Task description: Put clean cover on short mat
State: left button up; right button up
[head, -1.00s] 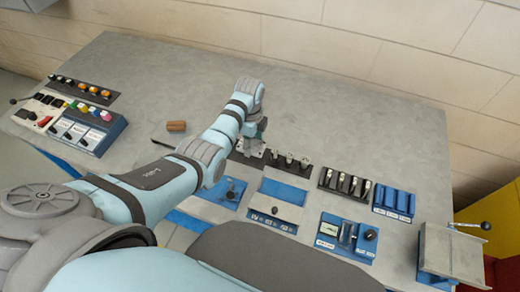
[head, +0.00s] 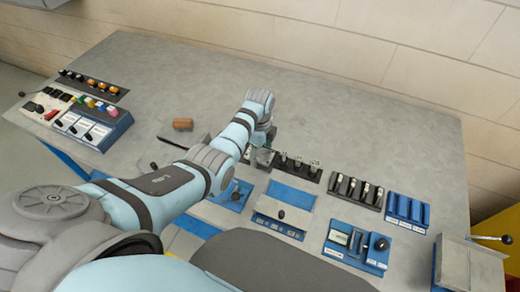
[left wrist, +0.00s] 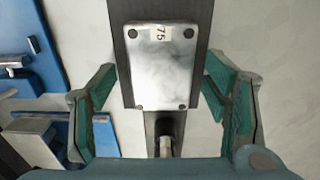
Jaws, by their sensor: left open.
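A grey metal cover plate (left wrist: 161,65) with bolts at its corners and a "75" label lies on a dark strip mat (left wrist: 200,20) in the left wrist view. Its face looks bright with faint grey smudging. My left gripper (left wrist: 162,115) is open, with one green-padded finger on each side of the plate and gaps between. In the head view the gripper (head: 262,146) is low over the left end of a dark mat (head: 318,176); the plate is partly hidden there. I cannot tell which mat is the short one. My right gripper is not in view.
Several metal pieces (head: 300,164) stand on the dark mat right of the gripper. Blue-based panels (head: 283,207) lie in front. The back of the table is clear.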

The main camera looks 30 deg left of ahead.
aim_at(260, 153)
pick_arm(q)
jog(key=shift+r, duration=0.4)
notch_tip(260, 153, up, 12)
jog(key=p, duration=0.2)
jog(key=shift+f, duration=0.25)
jog(key=shift+w, duration=0.1)
